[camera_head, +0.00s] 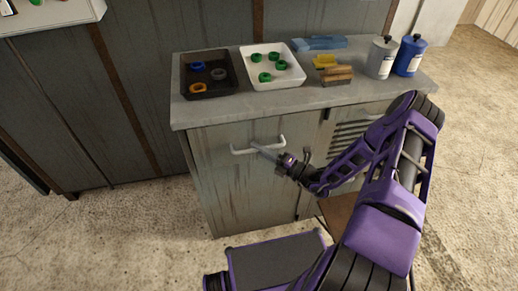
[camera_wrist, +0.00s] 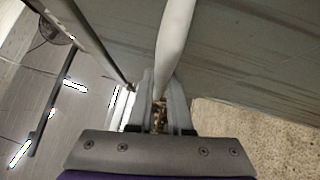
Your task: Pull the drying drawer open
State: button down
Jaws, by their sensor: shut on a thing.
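The drying drawer (camera_head: 240,182) is the grey, worn front on the left of the cabinet; it looks flush with the cabinet, with no clear gap. Its pale bar handle (camera_head: 238,151) runs across the upper part of that front. My gripper (camera_head: 262,149) reaches in from the right and is shut on the handle near its middle. In the wrist view the handle (camera_wrist: 175,40) runs up and away from between the fingers of my gripper (camera_wrist: 161,84).
On the grey counter (camera_head: 215,115) are a black tray (camera_head: 210,92) and a white tray (camera_head: 275,84) with colored rings, brushes (camera_head: 338,76), a blue item (camera_head: 320,43), a grey bottle (camera_head: 381,58) and a blue bottle (camera_head: 409,57). The floor (camera_head: 130,235) at front left is clear.

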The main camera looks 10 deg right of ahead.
jog(key=s+p, duration=0.2)
jog(key=s, duration=2.2)
jog(key=shift+s, duration=0.1)
jog(key=c, duration=0.8)
grip_release()
jog(key=shift+c, duration=0.2)
jog(key=shift+d, duration=0.1)
jog(key=b+v, duration=0.1)
jog(key=v, duration=1.6)
jog(key=shift+s, duration=0.2)
